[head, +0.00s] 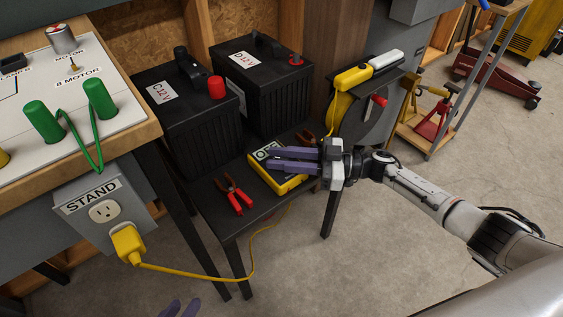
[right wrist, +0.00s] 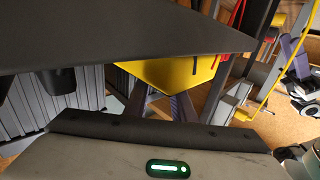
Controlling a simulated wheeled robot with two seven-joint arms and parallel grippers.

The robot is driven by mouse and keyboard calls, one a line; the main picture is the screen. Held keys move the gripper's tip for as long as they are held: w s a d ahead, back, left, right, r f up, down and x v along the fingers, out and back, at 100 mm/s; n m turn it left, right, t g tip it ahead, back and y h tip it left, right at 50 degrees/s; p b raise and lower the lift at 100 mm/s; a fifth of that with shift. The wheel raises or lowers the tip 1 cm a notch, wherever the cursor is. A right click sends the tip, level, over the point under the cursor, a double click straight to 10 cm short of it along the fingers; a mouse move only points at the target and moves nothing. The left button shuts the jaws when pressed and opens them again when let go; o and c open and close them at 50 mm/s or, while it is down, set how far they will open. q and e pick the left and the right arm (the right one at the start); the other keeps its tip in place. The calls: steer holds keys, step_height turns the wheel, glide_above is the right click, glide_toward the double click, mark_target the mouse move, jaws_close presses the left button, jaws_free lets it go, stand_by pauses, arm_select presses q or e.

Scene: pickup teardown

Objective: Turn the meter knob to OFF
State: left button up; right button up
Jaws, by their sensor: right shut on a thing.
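The yellow meter (head: 291,185) lies on the black low table, with a white label reading OFF (head: 265,151) at its far edge. My right gripper (head: 270,159) comes in from the right, with its purple fingers over the meter's face. It is shut on the meter knob, which the fingers hide. I cannot read the knob's setting. In the right wrist view, the yellow meter (right wrist: 180,82) shows past the finger ends (right wrist: 165,105).
A yellow cord (head: 200,277) runs from the STAND outlet box (head: 105,212) towards the low table. A black reel (head: 362,115) stands at right.

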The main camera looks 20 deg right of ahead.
arm_select(q)
steer(key=shift+f, duration=0.1)
stand_by(0.3)
arm_select(e)
steer(key=o, duration=0.7)
steer(key=shift+o, duration=0.2)
steer(key=shift+s+d, duration=0.2)
steer(key=shift+d, duration=0.25)
arm_select(q)
steer(key=shift+s+a+p, duration=0.15)
steer(key=shift+a+p, duration=0.05)
steer(key=shift+p, duration=0.2)
arm_select(e)
steer(key=v, duration=0.9)
arm_select(q)
steer(key=shift+r, duration=0.3)
arm_select(e)
steer(key=shift+d, duration=0.1)
